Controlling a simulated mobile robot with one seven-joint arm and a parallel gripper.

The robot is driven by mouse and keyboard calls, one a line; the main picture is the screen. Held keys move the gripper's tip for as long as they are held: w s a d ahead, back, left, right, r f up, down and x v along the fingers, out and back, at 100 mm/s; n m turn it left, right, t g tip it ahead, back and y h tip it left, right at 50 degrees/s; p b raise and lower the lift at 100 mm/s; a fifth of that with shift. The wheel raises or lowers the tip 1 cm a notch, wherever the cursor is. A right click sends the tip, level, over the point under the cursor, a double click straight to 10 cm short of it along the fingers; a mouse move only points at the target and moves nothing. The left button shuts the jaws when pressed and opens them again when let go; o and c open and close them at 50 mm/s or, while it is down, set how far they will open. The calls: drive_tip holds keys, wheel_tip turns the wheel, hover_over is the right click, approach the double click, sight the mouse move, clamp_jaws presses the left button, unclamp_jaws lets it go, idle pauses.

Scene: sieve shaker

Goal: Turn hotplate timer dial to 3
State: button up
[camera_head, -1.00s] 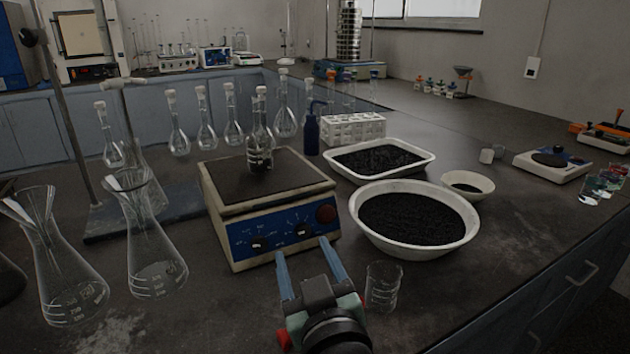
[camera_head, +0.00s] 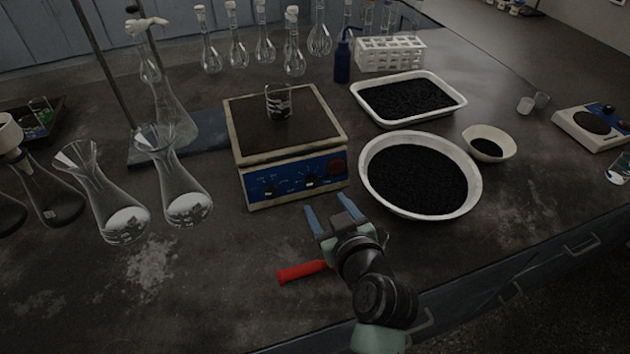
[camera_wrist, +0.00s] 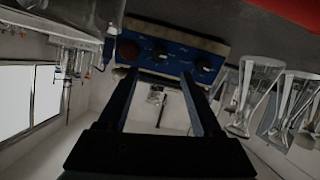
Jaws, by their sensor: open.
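The hotplate (camera_head: 240,150) has a dark top, a cream body and a blue front panel (camera_head: 290,186). The panel carries a left dial (camera_head: 268,190), a right dial (camera_head: 310,183) and a red switch (camera_head: 337,167). The labels are too small to tell which dial is the timer or where it points. My gripper (camera_head: 330,210) is open and empty in front of the panel, apart from it, near its right half. In the wrist view the panel appears inverted, with one dial (camera_wrist: 160,50) between the fingers' lines and another dial (camera_wrist: 203,63) right of them.
A glass beaker (camera_head: 278,104) with dark contents stands on the hotplate. A round basin (camera_head: 372,199) of black grains is close right of my gripper. A red handle (camera_head: 301,272) lies left of my wrist. Erlenmeyer flasks (camera_head: 178,185) stand left. The front-left table is mostly clear.

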sight(313, 184)
drive_tip(key=x, duration=1)
drive_tip(key=shift+b, duration=0.35)
clamp_jaws()
